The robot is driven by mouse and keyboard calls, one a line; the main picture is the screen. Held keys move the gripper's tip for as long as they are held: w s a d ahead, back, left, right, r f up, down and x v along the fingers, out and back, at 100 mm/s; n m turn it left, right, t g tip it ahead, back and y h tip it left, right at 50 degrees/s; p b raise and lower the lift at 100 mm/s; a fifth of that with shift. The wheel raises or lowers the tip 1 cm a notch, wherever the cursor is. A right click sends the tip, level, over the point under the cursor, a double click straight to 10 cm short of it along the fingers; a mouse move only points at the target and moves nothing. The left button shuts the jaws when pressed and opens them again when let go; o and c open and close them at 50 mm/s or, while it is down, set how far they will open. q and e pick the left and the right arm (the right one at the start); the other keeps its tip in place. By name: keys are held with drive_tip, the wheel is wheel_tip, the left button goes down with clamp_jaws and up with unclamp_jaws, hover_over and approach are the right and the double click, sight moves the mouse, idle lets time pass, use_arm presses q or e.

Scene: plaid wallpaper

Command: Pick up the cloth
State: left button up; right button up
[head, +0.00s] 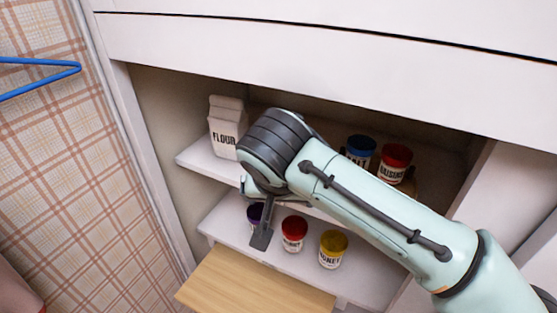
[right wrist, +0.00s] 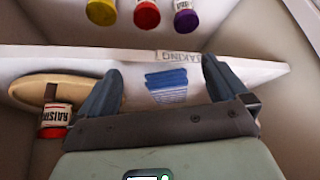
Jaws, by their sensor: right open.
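A small blue striped cloth (right wrist: 167,84) lies on the white middle shelf (right wrist: 60,62), near its edge, in the right wrist view. My right gripper (right wrist: 160,70) is open, with one finger on either side of the cloth and nothing held. In the head view my right arm comes in from the right, and its gripper (head: 256,212) is at the shelf front. The cloth is not visible in the head view. My left gripper is in neither view.
A flour bag (head: 226,126) stands left on the middle shelf, with blue-lidded (head: 360,150) and red-lidded (head: 395,163) jars at right. Below are purple-lidded (head: 255,214), red-lidded (head: 294,233) and yellow-lidded (head: 332,248) jars. A wooden board (head: 250,285) projects below. A tan object (right wrist: 45,88) lies near the raisin jar (right wrist: 55,120).

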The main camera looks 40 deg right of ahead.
drive_tip(key=w+d, duration=0.1)
drive_tip(key=w, duration=0.1)
drive_tip(key=w+d, duration=0.2)
drive_tip(key=shift+w+d+p, duration=0.2)
drive_tip(key=shift+d+p, duration=0.1)
drive_tip(key=shift+p, duration=0.1)
drive_tip(key=w+d, duration=0.2)
drive_tip(key=w+d+p, duration=0.1)
drive_tip(key=w, duration=0.1)
drive_tip(key=shift+w+d+f, duration=0.2)
drive_tip(key=shift+w+d, duration=0.05)
drive_tip(key=shift+d, duration=0.15)
drive_tip(key=shift+w+f, duration=0.1)
drive_tip(key=shift+f, duration=0.3)
drive_tip(key=shift+f, duration=0.25)
drive_tip(key=c, duration=1.1)
drive_tip(key=shift+c, duration=0.2)
